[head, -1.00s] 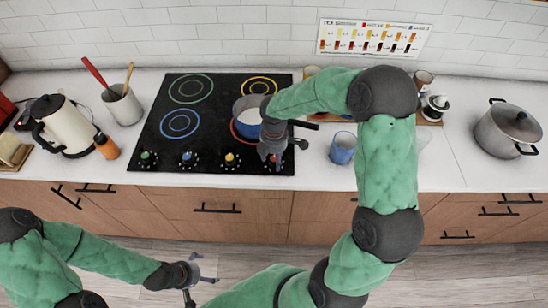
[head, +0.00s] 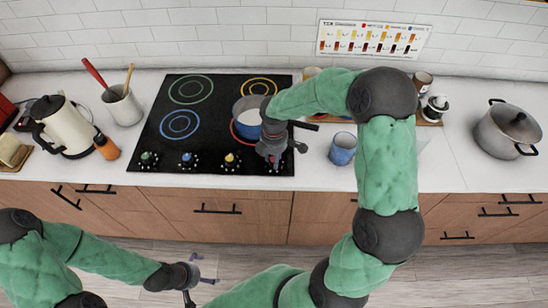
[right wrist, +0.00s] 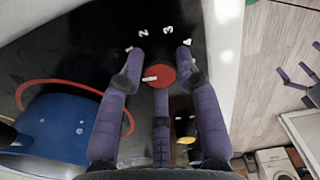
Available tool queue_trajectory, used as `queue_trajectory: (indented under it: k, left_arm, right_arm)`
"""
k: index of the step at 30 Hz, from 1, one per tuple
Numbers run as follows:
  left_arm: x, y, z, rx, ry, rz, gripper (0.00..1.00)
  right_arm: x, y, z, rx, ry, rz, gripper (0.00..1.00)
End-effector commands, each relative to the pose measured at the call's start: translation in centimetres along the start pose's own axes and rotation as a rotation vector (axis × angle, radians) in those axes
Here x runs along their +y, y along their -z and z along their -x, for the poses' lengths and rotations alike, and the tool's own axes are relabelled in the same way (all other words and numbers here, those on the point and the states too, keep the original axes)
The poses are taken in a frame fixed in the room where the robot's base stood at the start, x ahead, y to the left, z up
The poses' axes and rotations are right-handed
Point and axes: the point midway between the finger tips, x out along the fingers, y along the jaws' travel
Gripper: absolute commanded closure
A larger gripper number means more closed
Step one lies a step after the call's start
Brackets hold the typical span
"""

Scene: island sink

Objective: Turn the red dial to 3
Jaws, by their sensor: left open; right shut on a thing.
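The red dial (right wrist: 162,74) is in the right wrist view, with a white mark on its left side. White numerals 2, 3 and 4 are printed on the black panel above it; the mark does not point at the 3 (right wrist: 168,30). My right gripper (right wrist: 160,66) is shut on the dial, with fingers at either side and one below. In the head view my right gripper (head: 272,158) is at the cooktop's front right corner and mostly hides the dial. My left gripper (head: 203,274) is open and empty, low in front of the cabinets.
The black cooktop (head: 152,146) has green, blue and yellow dials to the left of my right gripper. A blue pot (head: 240,106) stands on the red ring close behind it. A blue cup (head: 342,149) stands to the right. A kettle (head: 64,126) is at the left.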

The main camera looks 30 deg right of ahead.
Motion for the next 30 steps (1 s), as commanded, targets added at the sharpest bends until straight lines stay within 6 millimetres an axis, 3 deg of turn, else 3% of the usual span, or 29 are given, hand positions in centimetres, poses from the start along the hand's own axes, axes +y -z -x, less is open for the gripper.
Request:
queue_trajectory:
  k: [30]
  left_arm:
    - [-0.4, 0.0, -1.1, 0.0, 0.0, 0.0, 0.01]
  right_arm:
    - [0.0, 0.0, -0.1, 0.0, 0.001, -0.942, 0.99]
